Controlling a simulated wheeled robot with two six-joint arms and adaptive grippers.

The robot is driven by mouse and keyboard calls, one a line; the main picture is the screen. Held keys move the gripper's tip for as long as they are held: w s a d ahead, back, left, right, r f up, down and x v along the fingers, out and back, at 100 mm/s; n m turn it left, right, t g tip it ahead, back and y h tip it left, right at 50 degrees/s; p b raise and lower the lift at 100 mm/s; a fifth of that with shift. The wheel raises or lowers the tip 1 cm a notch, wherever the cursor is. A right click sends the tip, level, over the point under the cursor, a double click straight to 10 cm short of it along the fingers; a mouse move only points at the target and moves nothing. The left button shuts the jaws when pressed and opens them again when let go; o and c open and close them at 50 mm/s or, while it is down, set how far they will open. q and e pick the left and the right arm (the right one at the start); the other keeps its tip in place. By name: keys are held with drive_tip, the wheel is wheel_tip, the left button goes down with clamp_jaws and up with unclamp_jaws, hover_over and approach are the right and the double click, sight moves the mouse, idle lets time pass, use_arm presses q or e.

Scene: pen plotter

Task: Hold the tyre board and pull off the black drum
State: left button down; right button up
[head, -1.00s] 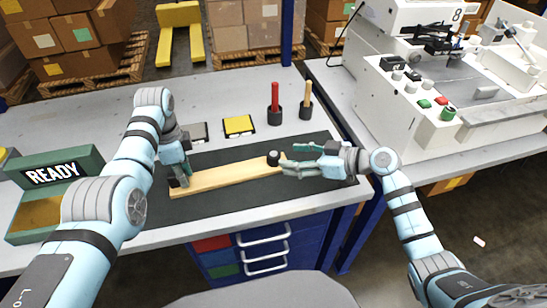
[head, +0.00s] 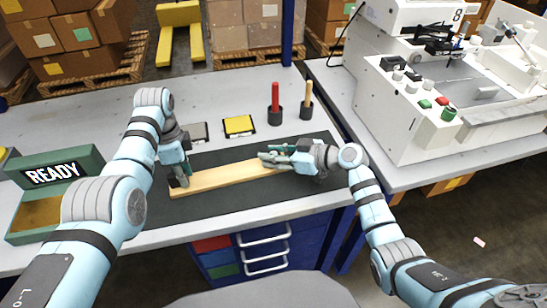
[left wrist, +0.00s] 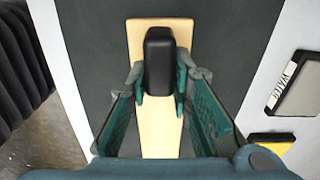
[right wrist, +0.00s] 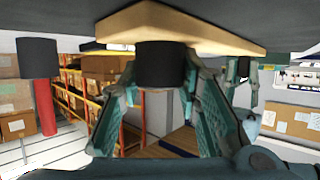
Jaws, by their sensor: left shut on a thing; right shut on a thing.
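The tyre board (head: 235,176), a long pale wooden bar, lies flat on a dark mat. A black block (left wrist: 159,62) stands on its left end. My left gripper (head: 179,181) is shut on this block, with a finger on each side in the left wrist view (left wrist: 159,92). The black drum (right wrist: 161,64) is at the board's right end and touches it in the right wrist view, which appears upside down. My right gripper (head: 268,160) is shut around the drum, with a finger on each side (right wrist: 161,80). In the head view its fingers hide the drum.
Behind the mat (head: 215,205) are a yellow pad (head: 239,126), a grey pad (head: 197,132) and two cups holding a red tool (head: 275,97) and a wooden tool (head: 308,95). A READY box (head: 55,180) stands left. A white machine (head: 415,95) stands right.

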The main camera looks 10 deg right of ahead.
wheel_tip(320, 180, up, 10)
drive_tip(key=shift+r, duration=0.1)
use_arm(q)
drive_tip(key=c, duration=1.4)
unclamp_jaws()
drive_tip(key=shift+o, duration=0.2)
